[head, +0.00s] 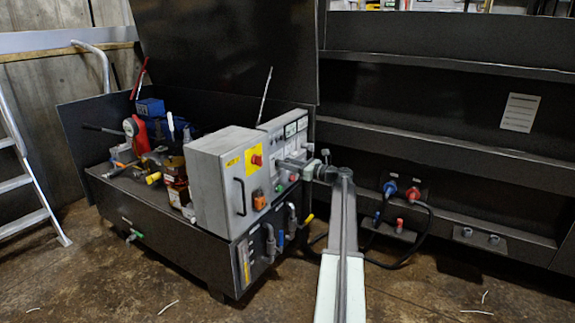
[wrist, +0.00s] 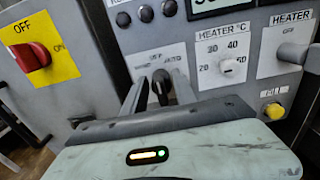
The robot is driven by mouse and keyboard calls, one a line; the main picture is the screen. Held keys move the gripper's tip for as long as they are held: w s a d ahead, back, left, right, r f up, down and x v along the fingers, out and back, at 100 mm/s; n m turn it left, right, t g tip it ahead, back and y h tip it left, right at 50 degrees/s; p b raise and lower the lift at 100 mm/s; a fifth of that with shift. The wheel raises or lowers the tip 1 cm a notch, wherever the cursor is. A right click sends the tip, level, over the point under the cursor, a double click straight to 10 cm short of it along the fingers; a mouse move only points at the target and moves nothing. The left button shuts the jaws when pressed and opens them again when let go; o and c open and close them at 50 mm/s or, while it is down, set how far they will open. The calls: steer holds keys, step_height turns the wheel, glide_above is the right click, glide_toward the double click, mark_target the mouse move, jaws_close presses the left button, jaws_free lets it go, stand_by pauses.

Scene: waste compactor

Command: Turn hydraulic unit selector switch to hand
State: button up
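The hydraulic unit selector switch is a small black knob (wrist: 161,88) on the grey control panel, below a white label whose small text is hard to read. In the wrist view my gripper (wrist: 159,80) is open, with one finger on each side of the knob. I cannot tell whether either finger touches it. In the head view my gripper (head: 291,164) is at the front of the control panel (head: 288,128), and it hides the knob there.
A red OFF/ON switch on a yellow plate (wrist: 33,57) is to the left. A white heater dial (wrist: 231,66), a grey heater switch (wrist: 293,53) and a yellow button (wrist: 275,111) are to the right. The grey cabinet (head: 215,180) protrudes beside the panel.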

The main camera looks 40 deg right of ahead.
steer(key=shift+w+a, duration=0.1)
jaws_close()
steer(key=shift+n, duration=0.3)
steer(key=n, duration=0.3)
steer(key=shift+a+f+n, duration=0.1)
steer(key=shift+a+n, duration=0.05)
steer(key=shift+n, duration=0.15)
steer(key=shift+a+f+n, duration=0.1)
steer(key=shift+a+n, duration=0.05)
steer(key=shift+n, duration=2.15)
steer(key=shift+s, duration=0.2)
jaws_free()
